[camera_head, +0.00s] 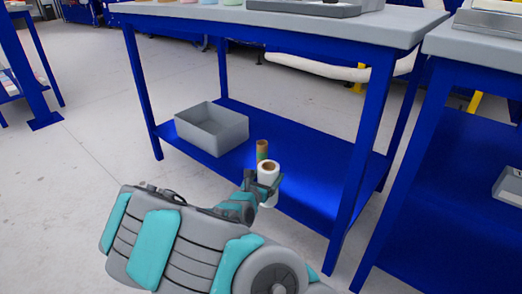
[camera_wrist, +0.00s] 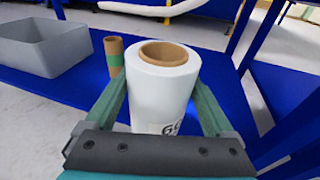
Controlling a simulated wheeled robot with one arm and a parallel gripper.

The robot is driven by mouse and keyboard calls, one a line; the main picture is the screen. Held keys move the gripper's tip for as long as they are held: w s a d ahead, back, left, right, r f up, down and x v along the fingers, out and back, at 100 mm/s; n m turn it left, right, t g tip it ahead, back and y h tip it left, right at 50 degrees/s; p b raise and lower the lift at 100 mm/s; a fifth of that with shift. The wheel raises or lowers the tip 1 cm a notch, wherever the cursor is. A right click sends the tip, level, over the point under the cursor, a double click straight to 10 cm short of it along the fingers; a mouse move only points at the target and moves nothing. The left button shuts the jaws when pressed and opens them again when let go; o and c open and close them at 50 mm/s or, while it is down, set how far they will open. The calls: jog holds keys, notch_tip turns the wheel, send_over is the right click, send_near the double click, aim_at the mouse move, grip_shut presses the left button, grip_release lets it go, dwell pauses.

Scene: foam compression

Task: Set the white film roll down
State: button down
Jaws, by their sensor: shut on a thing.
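The white film roll (camera_head: 268,170) stands upright in my gripper (camera_head: 264,188), over the front part of the blue lower shelf (camera_head: 310,192). In the wrist view the white film roll (camera_wrist: 165,90) shows its brown cardboard core at the top and dark printing low on its side. My gripper (camera_wrist: 163,105) is shut on it, with one finger on each side. The roll's bottom end is hidden in the wrist view, so I cannot tell whether it touches the shelf.
A brown roll with a green band (camera_head: 262,150) stands on the shelf just behind the white roll. A grey open bin (camera_head: 228,128) sits at the shelf's left. The shelf is clear to the right. Blue table legs (camera_head: 362,165) and the tabletop (camera_head: 300,22) frame the space.

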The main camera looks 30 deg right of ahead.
jog(key=shift+s+d+f+m+g+h, duration=0.15)
jog(key=shift+s+d+f, duration=0.15)
jog(key=shift+d+f, duration=0.25)
jog(key=shift+s+d+f+m+g+h, duration=0.15)
jog(key=shift+s+d+f, duration=0.2)
jog(key=shift+f, duration=0.25)
jog(key=shift+d+f+b, duration=0.1)
jog(key=shift+d+b, duration=0.2)
jog(key=shift+d, duration=0.15)
jog(key=w+d+f+b, duration=0.1)
jog(key=w+d+f, duration=0.1)
jog(key=d, duration=0.5)
jog(key=w+d+f+b, duration=0.1)
jog(key=w+d+f, duration=0.1)
jog(key=d, duration=0.5)
jog(key=shift+w+f, duration=0.4)
jog(key=shift+w, duration=0.4)
jog(key=shift+d, duration=0.1)
grip_release()
jog(key=shift+f, duration=0.15)
